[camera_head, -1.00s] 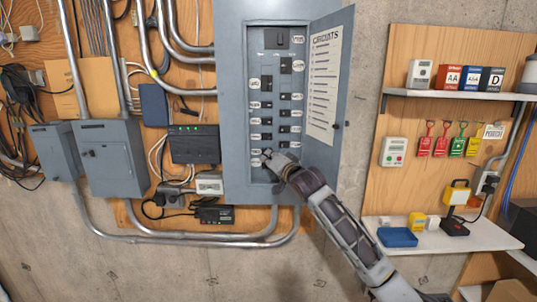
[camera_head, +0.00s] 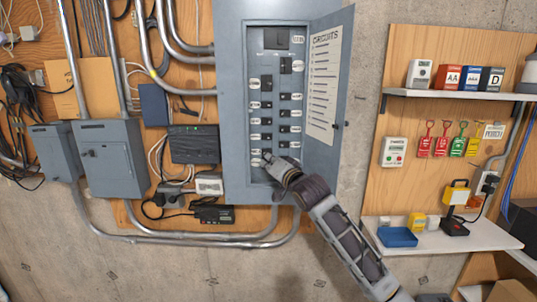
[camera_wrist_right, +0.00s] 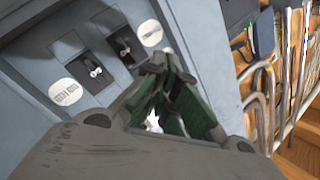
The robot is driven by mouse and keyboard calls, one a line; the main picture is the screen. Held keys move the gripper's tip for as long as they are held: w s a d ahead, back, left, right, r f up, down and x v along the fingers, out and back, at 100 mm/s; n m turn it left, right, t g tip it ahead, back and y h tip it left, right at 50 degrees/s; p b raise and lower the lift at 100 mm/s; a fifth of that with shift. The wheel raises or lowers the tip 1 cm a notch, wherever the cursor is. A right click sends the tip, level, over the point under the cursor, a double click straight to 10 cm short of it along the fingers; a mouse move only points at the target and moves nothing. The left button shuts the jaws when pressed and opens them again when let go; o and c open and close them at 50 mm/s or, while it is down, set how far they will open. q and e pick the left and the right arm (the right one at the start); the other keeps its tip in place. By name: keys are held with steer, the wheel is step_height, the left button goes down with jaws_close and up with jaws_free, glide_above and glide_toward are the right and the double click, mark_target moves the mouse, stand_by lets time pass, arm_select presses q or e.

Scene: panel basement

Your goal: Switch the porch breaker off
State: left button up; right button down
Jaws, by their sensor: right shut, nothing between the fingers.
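The grey breaker panel (camera_head: 231,110) stands open on the wall, with two columns of black breaker switches and white labels below a large main switch (camera_head: 276,39). I cannot read which label is the porch. My right gripper (camera_head: 267,156) is shut and empty at the bottom of the left column, hiding the lowest breakers there. In the right wrist view its fingers (camera_wrist_right: 160,78) are close to a black breaker (camera_wrist_right: 125,46) beside a round white label (camera_wrist_right: 149,33); contact is unclear. Another breaker (camera_wrist_right: 91,64) and label (camera_wrist_right: 65,92) lie beside it. My left gripper is out of view.
The panel door (camera_head: 328,85), with its circuits list (camera_head: 322,85), hangs open on the right, close to my right arm. Grey conduits (camera_head: 200,239) run below the panel. A lower shelf (camera_head: 480,235) with a blue tray (camera_head: 397,237) stands at right.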

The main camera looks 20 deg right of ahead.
steer(key=shift+s+a, duration=0.2)
steer(key=shift+s, duration=0.5)
steer(key=shift+s+a, duration=0.2)
steer(key=shift+s, duration=0.5)
